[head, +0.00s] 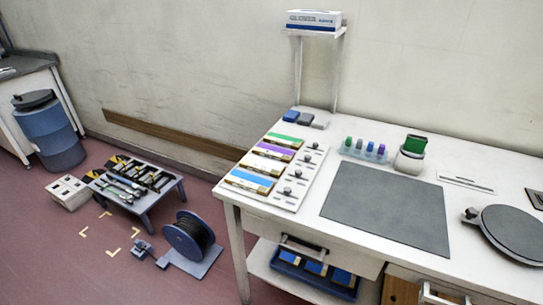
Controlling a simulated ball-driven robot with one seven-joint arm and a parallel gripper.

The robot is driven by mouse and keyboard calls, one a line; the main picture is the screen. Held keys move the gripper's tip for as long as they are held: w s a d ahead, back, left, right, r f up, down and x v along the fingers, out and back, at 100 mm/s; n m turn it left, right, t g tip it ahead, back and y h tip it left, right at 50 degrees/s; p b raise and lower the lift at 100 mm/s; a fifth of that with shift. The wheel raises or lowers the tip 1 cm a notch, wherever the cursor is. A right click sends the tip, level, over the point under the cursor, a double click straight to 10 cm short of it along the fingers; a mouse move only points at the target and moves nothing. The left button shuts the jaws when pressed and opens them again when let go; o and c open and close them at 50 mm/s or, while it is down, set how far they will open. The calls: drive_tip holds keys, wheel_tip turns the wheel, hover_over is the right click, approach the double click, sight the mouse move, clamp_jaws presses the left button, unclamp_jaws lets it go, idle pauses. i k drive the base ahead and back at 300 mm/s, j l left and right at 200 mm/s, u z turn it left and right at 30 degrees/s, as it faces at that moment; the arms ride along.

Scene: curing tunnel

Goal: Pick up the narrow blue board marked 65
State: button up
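A flat holder (306,180) on the white table carries green, purple and blue strips with pale and tan edges, each beside small dark knobs. The blue strip (250,180) is at the near left, closest to the table's front left corner. A blue tray (285,268) on the shelf under the table holds several blue and yellow pieces (316,268). No number 65 can be read on any of these, so I cannot tell which is the board. My gripper is not in view.
A grey mat (385,208) lies bare on the table, with a round dark plate (515,232) to its right. A bottle rack (364,150) stands behind the mat. On the floor are a low tool bench (172,192), a cable reel (189,238) and a blue bin (50,135).

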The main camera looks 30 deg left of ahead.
sight(252, 183)
drive_tip(key=i+u, duration=0.1)
drive_tip(key=u, duration=0.7)
drive_tip(key=i+u, duration=0.15)
drive_tip(key=u, duration=0.25)
drive_tip(key=i+u, duration=0.1)
drive_tip(key=u, duration=0.35)
